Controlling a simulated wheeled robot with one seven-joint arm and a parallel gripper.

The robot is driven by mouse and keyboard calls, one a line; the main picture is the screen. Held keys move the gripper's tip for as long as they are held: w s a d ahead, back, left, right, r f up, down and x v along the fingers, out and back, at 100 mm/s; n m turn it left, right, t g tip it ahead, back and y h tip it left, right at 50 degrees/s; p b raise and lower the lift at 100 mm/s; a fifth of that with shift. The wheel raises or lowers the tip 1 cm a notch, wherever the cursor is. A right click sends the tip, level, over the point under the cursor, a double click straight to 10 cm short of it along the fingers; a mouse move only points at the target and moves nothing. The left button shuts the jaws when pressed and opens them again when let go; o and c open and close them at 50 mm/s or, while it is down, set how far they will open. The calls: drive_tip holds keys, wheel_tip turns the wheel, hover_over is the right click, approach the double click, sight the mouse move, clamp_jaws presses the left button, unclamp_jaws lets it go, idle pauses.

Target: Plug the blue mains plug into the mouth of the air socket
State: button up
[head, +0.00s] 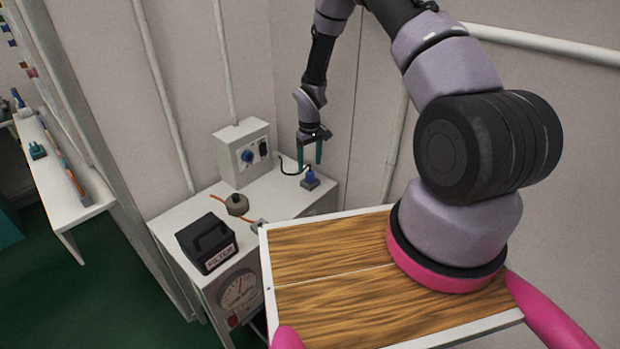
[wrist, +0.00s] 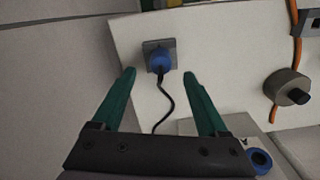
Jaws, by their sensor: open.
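The blue mains plug (head: 310,177) sits on a small square grey holder on the white cabinet top, with a black cable running from it. In the wrist view the plug (wrist: 160,60) shows just past the fingertips, roughly centred between them. My gripper (head: 311,167) is open with green fingers pointing down, over the plug's area; nothing is held. In the wrist view the gripper (wrist: 159,77) has the cable curving between its fingers. A blue round socket (head: 247,156) is on the front of the grey box; its dark mouth (wrist: 260,160) shows at lower right in the wrist view.
The grey box (head: 232,165) stands left of the plug. A wood-topped surface (head: 325,300) is in front. The wall is close behind.

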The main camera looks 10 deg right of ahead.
sight(310, 172)
wheel_tip(310, 172, down, 5)
drive_tip(key=shift+s+f, duration=0.1)
clamp_jaws()
idle(0.3)
